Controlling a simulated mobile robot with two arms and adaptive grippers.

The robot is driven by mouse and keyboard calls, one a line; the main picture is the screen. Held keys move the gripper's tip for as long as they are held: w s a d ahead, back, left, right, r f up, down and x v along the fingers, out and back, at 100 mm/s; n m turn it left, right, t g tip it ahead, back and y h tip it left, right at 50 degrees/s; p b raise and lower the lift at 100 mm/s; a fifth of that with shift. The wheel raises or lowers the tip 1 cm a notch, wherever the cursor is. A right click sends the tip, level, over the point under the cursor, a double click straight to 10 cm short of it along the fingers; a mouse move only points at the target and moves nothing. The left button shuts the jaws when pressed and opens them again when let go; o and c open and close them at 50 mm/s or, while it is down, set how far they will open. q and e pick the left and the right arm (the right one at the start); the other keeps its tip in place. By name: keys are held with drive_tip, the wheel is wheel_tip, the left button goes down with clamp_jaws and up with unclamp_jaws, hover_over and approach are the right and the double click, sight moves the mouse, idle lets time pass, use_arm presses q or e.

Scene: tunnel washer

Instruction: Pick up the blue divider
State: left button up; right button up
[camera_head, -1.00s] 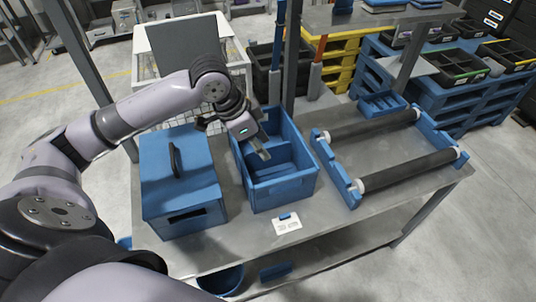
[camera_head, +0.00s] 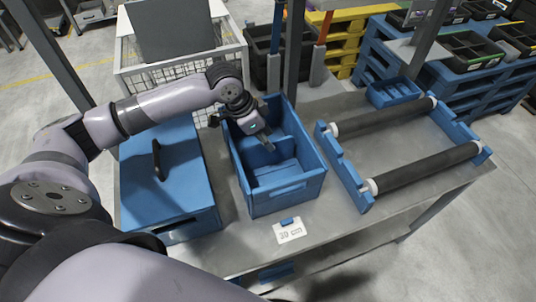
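An open blue bin (camera_head: 289,197) stands in the middle of the grey table. Inside it are blue panels; a low flat blue piece (camera_head: 278,173) on its floor may be the blue divider, but all is the same blue and I cannot be sure. My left gripper (camera_head: 266,142) reaches into the bin's upper part from the left, its fingertips pointing down over the interior. Whether its fingers are apart or touch a panel is too small to tell. My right gripper is not in view.
A blue box (camera_head: 165,190) with a black handle stands left of the bin. A blue frame with two dark rollers (camera_head: 425,172) lies to the right. A white card marked 30 cm (camera_head: 289,232) lies in front. A grey post (camera_head: 293,55) rises behind the bin.

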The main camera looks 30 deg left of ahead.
use_arm(q)
drive_tip(key=shift+x, duration=0.85)
drive_tip(key=p, duration=0.1)
hover_over(272, 163)
drive_tip(key=shift+w+a+f, duration=0.1)
drive_tip(key=shift+w+f, duration=0.05)
drive_tip(key=shift+f, duration=0.95)
drive_tip(key=shift+w+f, duration=0.15)
drive_tip(key=shift+f, duration=0.95)
drive_tip(key=shift+f+p, duration=0.2)
drive_tip(key=shift+p, duration=0.15)
clamp_jaws()
